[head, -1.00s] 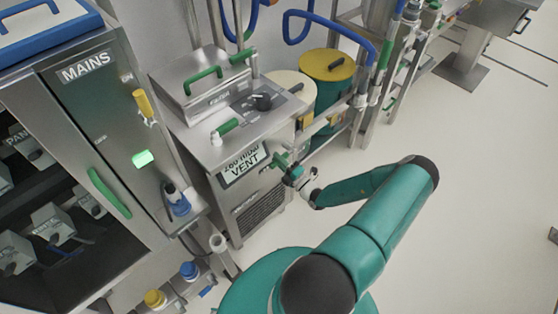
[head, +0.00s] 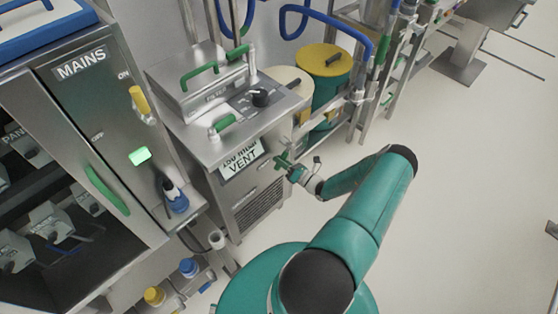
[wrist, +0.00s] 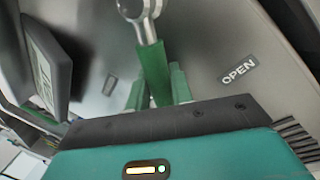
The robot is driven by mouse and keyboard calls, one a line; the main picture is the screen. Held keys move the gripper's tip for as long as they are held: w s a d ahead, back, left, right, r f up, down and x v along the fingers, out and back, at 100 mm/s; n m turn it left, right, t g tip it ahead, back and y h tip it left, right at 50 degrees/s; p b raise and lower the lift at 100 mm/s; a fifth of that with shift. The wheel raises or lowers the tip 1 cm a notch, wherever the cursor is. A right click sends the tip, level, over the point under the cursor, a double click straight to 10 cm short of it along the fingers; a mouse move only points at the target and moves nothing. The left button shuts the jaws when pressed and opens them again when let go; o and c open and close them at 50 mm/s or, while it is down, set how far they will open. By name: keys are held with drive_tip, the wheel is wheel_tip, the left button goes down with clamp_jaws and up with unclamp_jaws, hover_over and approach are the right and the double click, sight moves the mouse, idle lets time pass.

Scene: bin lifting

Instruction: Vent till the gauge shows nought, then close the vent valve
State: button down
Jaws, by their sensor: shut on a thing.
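The vent valve has a green lever handle (wrist: 152,72) on a silver pivot in the wrist view. My gripper (wrist: 158,92) is shut on this handle, with its green fingers on either side. An OPEN label (wrist: 238,70) is on the panel to the right of the handle. In the head view my gripper (head: 288,168) is at the front of the steel cabinet, at the green handle (head: 281,160).
A MAINS cabinet (head: 110,110) stands at the left. A green drum with a yellow lid (head: 325,60) and pipework stand behind. The floor (head: 450,200) at right is clear.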

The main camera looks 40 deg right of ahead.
drive_tip(key=shift+d+f+n+g+y, duration=0.1)
drive_tip(key=shift+d+f+n+g, duration=0.25)
drive_tip(key=shift+d+n, duration=0.85)
drive_tip(key=shift+d+f+n+g+y, duration=0.1)
drive_tip(key=shift+d+f+n+g, duration=0.3)
drive_tip(key=shift+n, duration=1.4)
drive_tip(key=shift+d+f+n+g+y, duration=0.15)
drive_tip(key=shift+d+f+n, duration=0.25)
drive_tip(key=shift+d+n, duration=0.85)
drive_tip(key=shift+s+a+n, duration=0.1)
drive_tip(key=shift+a+n, duration=0.1)
drive_tip(key=shift+n, duration=0.15)
drive_tip(key=c, duration=1.3)
unclamp_jaws()
drive_tip(key=shift+r, duration=0.1)
drive_tip(key=v, duration=1.3)
drive_tip(key=shift+s, duration=0.3)
drive_tip(key=shift+d, duration=0.1)
